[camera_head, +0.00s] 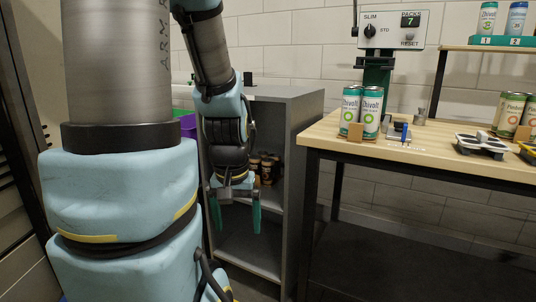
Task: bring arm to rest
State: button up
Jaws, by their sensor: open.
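My arm hangs down in the left half of the head view, with my gripper (236,214) at its lower end. Its two green fingers are spread apart and point downward, with nothing between them. It hangs in front of the open grey shelf cabinet (305,130), to the left of the wooden table (460,159). From this one view I cannot tell how far the fingers are from the shelves.
Two Chivolt cans (371,112) stand side by side on the table. A white tray (483,143) and more cans (508,113) stand to the right. Dark cans (268,166) sit inside the cabinet.

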notch_tip(320, 180, up, 15)
jog(key=p, duration=1.2)
jog(key=shift+p, duration=0.35)
